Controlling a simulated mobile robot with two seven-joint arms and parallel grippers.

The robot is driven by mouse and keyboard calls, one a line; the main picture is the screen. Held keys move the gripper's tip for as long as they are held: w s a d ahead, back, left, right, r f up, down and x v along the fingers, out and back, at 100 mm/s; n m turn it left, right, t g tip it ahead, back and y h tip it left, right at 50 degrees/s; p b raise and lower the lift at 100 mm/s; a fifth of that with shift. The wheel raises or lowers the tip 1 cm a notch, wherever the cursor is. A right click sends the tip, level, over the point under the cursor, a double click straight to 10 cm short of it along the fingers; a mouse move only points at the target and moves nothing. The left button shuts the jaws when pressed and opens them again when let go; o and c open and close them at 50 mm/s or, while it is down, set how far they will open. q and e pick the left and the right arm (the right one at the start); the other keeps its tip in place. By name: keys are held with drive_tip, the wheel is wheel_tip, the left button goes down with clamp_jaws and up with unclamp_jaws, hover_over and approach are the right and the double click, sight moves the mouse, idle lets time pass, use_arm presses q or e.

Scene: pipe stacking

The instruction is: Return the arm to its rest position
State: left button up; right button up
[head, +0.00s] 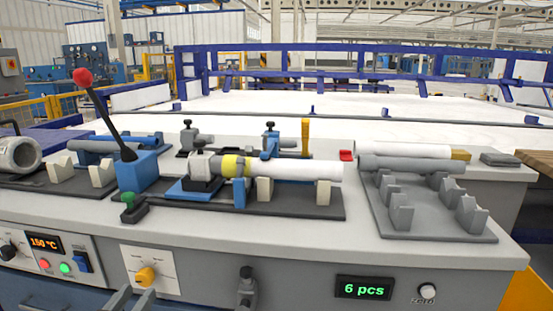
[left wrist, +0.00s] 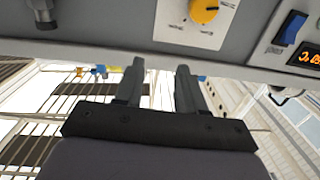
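My left gripper (head: 131,297) shows at the bottom edge of the head view, in front of the bench's front panel and below the yellow knob (head: 146,277). In the left wrist view its two fingers (left wrist: 159,82) stand apart with nothing between them. A white pipe (head: 300,169) with a yellow band lies in the middle fixture on the bench. Another white pipe (head: 405,150) lies at the back of the grey rack (head: 437,236) on the right, with a grey pipe in front of it. My right gripper is not in view.
A red-tipped lever (head: 92,92) rises from a blue block on the bench (head: 290,240). The front panel carries displays, knobs and a grey protruding fitting (head: 247,287), right of my left gripper. The rack's front cradles are empty.

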use_arm(q)
drive_tip(key=s+d+f+m+g+h+p, duration=0.1)
drive_tip(key=s+d+f+m+g+h, duration=0.15)
drive_tip(key=s+d+f+g, duration=0.8)
drive_tip(key=s+a+r+t+p, duration=0.3)
drive_tip(key=s+r+p, duration=0.3)
drive_tip(key=p, duration=1.5)
drive_tip(key=shift+s+r+n+y, duration=0.25)
drive_tip(key=shift+r+n+y, duration=0.2)
drive_tip(key=shift+r, duration=0.5)
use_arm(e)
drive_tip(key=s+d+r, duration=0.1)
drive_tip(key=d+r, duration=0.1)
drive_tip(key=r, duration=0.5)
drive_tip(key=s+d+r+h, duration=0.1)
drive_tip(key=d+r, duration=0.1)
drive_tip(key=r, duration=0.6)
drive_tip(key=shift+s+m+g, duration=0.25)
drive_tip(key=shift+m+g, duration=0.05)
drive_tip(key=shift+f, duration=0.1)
